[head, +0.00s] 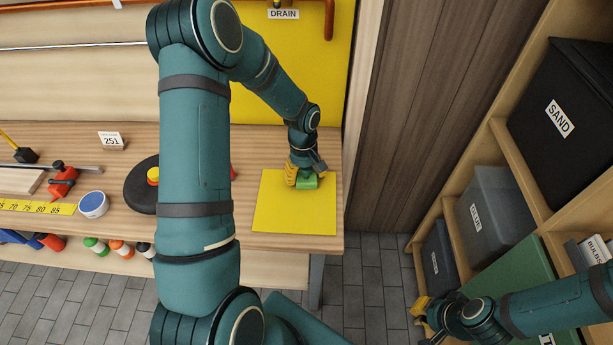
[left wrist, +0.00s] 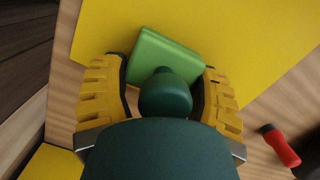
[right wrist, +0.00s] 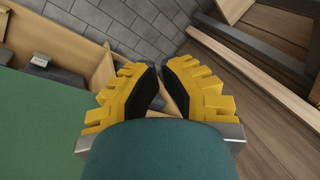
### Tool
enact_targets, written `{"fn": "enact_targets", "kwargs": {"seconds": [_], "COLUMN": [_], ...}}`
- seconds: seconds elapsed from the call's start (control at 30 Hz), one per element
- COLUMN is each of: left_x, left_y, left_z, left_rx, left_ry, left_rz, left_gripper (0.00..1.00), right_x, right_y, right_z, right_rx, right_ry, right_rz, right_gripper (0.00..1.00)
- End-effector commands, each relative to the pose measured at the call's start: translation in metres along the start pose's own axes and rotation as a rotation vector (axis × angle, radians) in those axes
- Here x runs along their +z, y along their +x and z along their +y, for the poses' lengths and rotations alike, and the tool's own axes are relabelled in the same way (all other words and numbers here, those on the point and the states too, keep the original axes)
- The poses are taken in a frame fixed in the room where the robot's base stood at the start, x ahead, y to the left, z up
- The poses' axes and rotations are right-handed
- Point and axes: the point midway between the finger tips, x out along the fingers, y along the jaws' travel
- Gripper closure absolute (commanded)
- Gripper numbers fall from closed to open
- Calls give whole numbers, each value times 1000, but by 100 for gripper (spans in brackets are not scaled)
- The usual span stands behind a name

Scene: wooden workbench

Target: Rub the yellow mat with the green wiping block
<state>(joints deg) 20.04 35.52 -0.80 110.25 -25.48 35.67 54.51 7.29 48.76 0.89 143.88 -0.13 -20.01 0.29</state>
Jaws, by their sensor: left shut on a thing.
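The yellow mat (head: 290,212) lies flat near the right end of the workbench. The green wiping block (head: 307,182) is at the mat's far edge and looks to be on it; I cannot tell if it presses down. My left gripper (head: 305,172) is shut on the block's dark green knob (left wrist: 166,93), one finger on each side. In the left wrist view the block's lighter green body (left wrist: 160,55) shows beyond the knob, over the yellow mat (left wrist: 230,35). My right gripper (right wrist: 161,69) is empty, with its fingertips almost together, low by the shelf at right.
The shelf holds a black SAND bin (head: 565,110) and grey bins (head: 490,215).

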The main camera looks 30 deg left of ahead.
Motion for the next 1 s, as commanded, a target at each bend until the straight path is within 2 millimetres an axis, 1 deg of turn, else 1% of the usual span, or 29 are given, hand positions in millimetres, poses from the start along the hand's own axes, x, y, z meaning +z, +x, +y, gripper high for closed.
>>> {"fn": "enact_targets", "kwargs": {"seconds": [0.07, 0.13, 0.17, 0.7, 0.83, 1.0], "left_x": [-1, 0, 0, -1, -2, -2], "left_y": [-6, -23, -28, -75, -82, -83], "left_z": [0, 0, 0, -2, -2, -2], "left_rx": [-1, 2, 1, 0, -1, -1], "left_ry": [0, 2, 2, 4, 5, 6], "left_rz": [0, 4, 2, 0, 0, 0], "left_gripper": [77, 77, 77, 77, 77, 77], "right_x": [-1, -2, -2, -14, -16, -17], "right_y": [-6, -10, -12, -42, -46, -46], "right_z": [-2, -4, -5, -16, -17, -17], "right_rx": [0, 0, 0, 3, 4, 4], "right_ry": [1, 1, 2, 10, 12, 12], "right_rz": [1, 2, 3, 28, 34, 35], "right_gripper": [100, 100, 100, 100, 100, 100]}}
